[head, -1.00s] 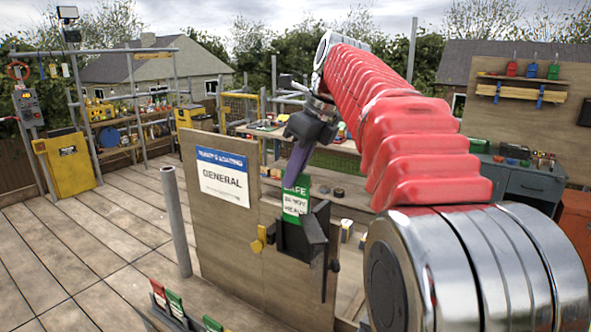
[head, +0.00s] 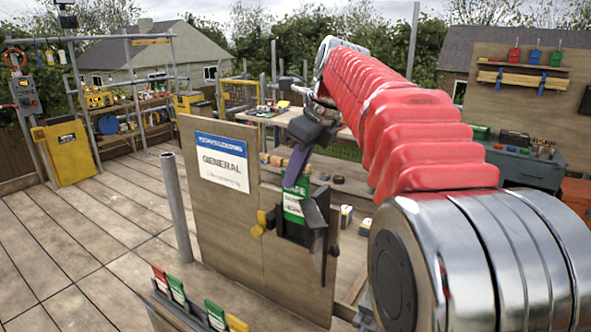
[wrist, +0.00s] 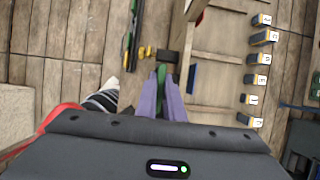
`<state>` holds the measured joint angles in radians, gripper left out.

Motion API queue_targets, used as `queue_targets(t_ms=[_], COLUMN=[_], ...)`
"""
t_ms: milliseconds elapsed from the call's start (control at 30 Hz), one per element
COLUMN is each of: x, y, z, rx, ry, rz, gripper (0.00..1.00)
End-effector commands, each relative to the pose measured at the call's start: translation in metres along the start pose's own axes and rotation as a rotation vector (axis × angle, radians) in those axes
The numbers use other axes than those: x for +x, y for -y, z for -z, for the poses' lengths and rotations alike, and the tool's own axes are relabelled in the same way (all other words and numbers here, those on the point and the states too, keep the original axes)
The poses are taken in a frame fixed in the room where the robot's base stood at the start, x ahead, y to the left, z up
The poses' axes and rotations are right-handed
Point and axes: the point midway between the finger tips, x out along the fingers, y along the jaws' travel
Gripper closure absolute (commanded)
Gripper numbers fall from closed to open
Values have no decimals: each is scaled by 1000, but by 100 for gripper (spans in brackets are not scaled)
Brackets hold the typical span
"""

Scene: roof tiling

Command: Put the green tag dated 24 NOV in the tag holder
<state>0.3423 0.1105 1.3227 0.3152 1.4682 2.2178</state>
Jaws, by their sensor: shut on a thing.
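My gripper (head: 296,180) has purple fingers and is shut on a green tag (head: 292,206) with a white printed panel; its date is too small to read. The tag hangs upright, with its lower end at the black tag holder (head: 290,230) on the wooden board. The tag's bottom edge is hidden, and I cannot tell how deep it sits in the holder. In the wrist view, the fingers (wrist: 162,90) point at the dark holder (wrist: 172,60), with a thin green edge of the tag (wrist: 162,73) between them.
The board (head: 235,235) carries a blue and white GENERAL sign (head: 222,163) and a yellow knob (head: 262,222). A rack (head: 190,318) with several red, green and yellow tags is at the bottom. A grey post (head: 177,210) stands left of the board. Decking at left is clear.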

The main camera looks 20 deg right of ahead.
Motion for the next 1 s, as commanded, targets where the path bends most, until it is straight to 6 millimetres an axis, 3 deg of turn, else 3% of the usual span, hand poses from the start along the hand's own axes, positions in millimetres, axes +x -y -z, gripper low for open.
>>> queue_targets(t_ms=[1000], x=[33], y=[0], z=[14], rx=[1], ry=[-1], rz=[-1], gripper=[100])
